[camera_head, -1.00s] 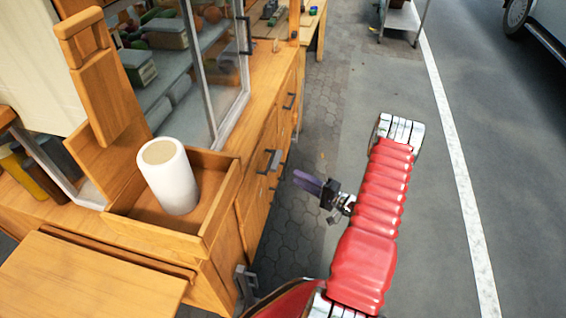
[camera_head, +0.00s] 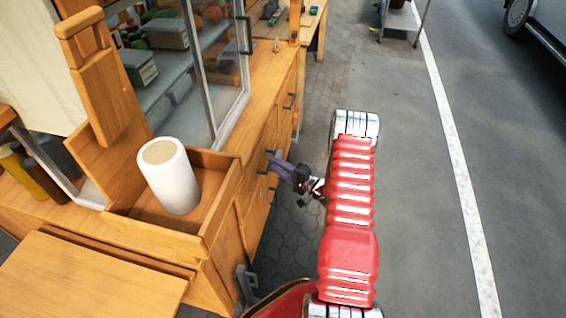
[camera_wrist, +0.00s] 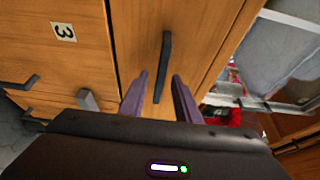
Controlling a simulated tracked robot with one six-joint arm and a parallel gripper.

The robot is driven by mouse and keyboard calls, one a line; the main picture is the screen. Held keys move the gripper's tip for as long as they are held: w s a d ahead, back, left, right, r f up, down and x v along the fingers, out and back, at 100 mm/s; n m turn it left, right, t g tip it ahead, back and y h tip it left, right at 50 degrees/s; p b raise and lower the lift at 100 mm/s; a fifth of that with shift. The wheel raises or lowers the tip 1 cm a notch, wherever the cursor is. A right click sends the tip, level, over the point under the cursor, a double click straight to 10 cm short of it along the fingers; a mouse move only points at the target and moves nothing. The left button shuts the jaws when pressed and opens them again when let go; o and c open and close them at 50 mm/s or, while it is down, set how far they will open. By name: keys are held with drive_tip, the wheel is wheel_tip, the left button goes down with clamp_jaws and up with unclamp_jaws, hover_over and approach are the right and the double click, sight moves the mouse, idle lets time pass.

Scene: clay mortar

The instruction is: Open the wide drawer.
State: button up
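My gripper (camera_head: 281,168) is at the cabinet's wooden front, beside a dark bar handle (camera_head: 268,158). In the wrist view its two purple fingers (camera_wrist: 160,97) are open and apart. The same dark handle (camera_wrist: 166,62) stands between and just beyond the fingers, on a wooden front panel (camera_wrist: 198,35). I see no finger clearly touching it. The panel looks flush with its neighbours, so it appears closed. I cannot tell for sure from its visible part whether this is the wide drawer.
A white cylinder (camera_head: 172,180) stands in an open wooden tray (camera_head: 222,205). A glass case (camera_head: 226,80) is above. Pavement (camera_head: 300,225) is free right of the cabinet.

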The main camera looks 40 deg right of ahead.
drive_tip(key=shift+c, duration=0.6)
clamp_jaws()
